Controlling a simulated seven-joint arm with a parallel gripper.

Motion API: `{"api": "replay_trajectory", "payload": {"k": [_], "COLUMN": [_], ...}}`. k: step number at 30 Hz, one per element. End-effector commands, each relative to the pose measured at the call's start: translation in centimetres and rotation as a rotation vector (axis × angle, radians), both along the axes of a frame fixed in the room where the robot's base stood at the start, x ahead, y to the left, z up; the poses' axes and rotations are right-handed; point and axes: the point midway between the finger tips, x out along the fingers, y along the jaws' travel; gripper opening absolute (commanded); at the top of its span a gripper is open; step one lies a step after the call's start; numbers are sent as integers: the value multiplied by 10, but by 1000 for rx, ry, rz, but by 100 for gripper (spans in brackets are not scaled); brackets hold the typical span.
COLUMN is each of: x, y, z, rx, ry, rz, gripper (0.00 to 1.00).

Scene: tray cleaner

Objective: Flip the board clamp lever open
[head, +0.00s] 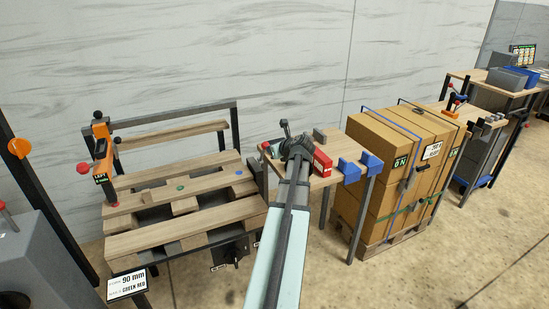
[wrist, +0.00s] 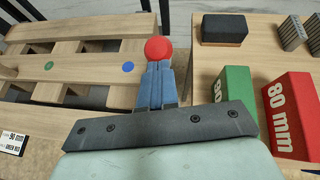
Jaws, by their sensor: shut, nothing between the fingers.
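My gripper (head: 286,130) is over the left end of the small side table, beside the pallet. In the wrist view its blue-grey fingers (wrist: 156,84) are together and hold nothing. A red ball knob (wrist: 158,49) shows right at the fingertips, between pallet and table; I cannot tell if they touch. Most of what carries this knob is hidden behind the fingers. In the head view an orange clamp-like fixture (head: 102,150) with a red knob (head: 83,168) stands at the pallet's left, well away from my gripper. I cannot tell which knob belongs to the board clamp lever.
The wooden pallet (head: 170,181) lies left of my arm. The side table (head: 339,152) carries a red block (wrist: 293,112), a green block (wrist: 235,88) and a dark block (wrist: 224,29). Blue brackets (head: 348,171) sit at its right end. Strapped cartons (head: 377,165) stand farther right.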

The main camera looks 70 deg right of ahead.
Motion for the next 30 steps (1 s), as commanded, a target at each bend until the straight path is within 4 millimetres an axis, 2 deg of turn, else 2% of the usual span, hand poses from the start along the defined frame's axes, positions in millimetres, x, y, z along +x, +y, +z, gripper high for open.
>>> {"api": "replay_trajectory", "payload": {"k": [1, 11, 21, 30], "x": [6, 28, 46, 53], "y": [-8, -31, -47, -53], "z": [6, 26, 36, 38], "rx": [22, 192, 186, 185], "ry": [25, 193, 184, 184], "rz": [3, 2, 1, 1], "gripper": [0, 0, 0, 0]}}
